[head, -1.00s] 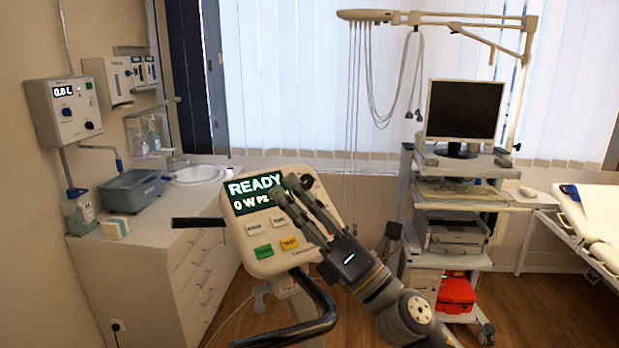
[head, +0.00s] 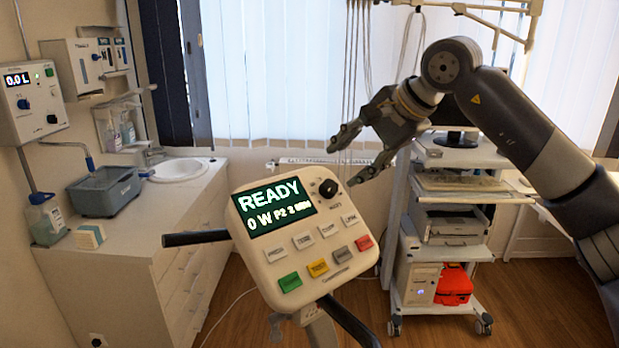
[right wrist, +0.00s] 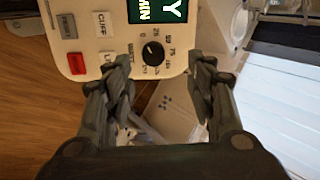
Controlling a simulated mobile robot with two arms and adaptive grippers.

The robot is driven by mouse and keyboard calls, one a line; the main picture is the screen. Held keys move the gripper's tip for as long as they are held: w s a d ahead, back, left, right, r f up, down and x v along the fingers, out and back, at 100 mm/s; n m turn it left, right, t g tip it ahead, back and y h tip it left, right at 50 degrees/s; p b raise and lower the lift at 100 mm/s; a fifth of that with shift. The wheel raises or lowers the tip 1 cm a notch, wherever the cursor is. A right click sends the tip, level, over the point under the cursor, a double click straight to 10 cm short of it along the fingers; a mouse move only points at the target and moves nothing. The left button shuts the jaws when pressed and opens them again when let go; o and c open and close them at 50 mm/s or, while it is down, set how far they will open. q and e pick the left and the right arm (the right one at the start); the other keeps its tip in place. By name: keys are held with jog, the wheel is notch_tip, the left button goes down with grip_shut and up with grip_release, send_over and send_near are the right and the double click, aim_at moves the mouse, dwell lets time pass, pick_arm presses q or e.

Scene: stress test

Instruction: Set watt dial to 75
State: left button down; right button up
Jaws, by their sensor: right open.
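The cream control console (head: 300,235) stands tilted in the middle of the head view. Its green screen (head: 272,207) reads READY and 0 W. The black watt dial (head: 328,188) is at the console's upper right; it also shows in the right wrist view (right wrist: 153,53), ringed by printed numbers including 50 and 75. I cannot tell its exact setting. My right gripper (head: 346,162) is open, just above and right of the dial. In the right wrist view its fingers (right wrist: 150,77) straddle the dial's direction, apparently apart from it. My left gripper is out of view.
Coloured and grey buttons (head: 318,268) lie below the screen. Black handlebars (head: 195,238) stick out beside the console. A wheeled cart (head: 450,205) stands behind my right arm. A counter with a sink (head: 178,170) is at the left.

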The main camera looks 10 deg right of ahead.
aim_at(331, 187)
jog(key=p+x, duration=0.1)
jog(key=x, duration=0.1)
jog(key=p+x, duration=0.3)
jog(key=x, duration=0.2)
jog(key=shift+s+d+f, duration=0.2)
jog(key=shift+d, duration=0.1)
jog(key=shift+p+x, duration=0.5)
jog(key=shift+x, duration=0.25)
jog(key=shift+s+d+f, duration=0.1)
jog(key=c, duration=1)
jog(key=shift+c, duration=0.3)
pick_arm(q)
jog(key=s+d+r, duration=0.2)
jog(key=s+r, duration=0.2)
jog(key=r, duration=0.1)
